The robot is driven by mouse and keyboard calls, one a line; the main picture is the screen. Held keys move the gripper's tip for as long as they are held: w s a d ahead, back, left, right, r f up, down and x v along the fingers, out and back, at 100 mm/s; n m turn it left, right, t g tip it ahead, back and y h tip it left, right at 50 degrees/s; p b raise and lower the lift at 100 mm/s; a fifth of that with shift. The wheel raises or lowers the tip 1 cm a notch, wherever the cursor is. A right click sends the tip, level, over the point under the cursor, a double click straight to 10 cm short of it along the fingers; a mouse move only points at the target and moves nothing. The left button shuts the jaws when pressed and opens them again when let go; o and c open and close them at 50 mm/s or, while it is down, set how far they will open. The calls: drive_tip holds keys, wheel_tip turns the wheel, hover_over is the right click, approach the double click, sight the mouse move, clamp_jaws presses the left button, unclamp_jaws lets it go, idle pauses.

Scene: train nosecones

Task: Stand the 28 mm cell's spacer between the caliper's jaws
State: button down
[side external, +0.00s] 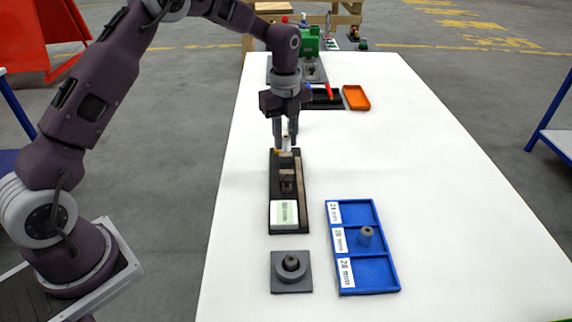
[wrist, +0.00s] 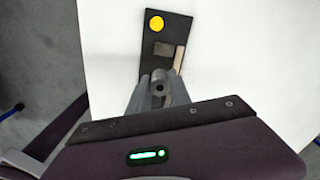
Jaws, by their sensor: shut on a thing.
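My gripper (side external: 285,143) is shut on a grey cylindrical spacer (wrist: 160,88) with a hole in its top. It holds the spacer about upright over the far part of the caliper (side external: 274,190). The caliper is a long black block with a tan bar and a pale display at its near end. The wrist view shows the caliper's black body (wrist: 153,34) with a yellow disc. The fingers hide the jaw area, so I cannot tell whether the spacer touches the caliper. The blue tray (side external: 391,272) has three labelled cells. The near cell, apparently marked 28 mm, is empty.
Another grey spacer (side external: 366,236) stands in the tray's middle cell; the far cell is empty. A grey square fixture (side external: 277,285) with a round holder is nearest. An orange tray (side external: 356,97) and a green machine (side external: 309,42) are at the back. The table's right side is clear.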

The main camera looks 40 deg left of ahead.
sight(286, 160)
wheel_tip(286, 160, down, 7)
drive_tip(key=shift+r, duration=0.15)
drive_tip(key=shift+f, duration=0.2)
drive_tip(key=c, duration=1.2)
unclamp_jaws()
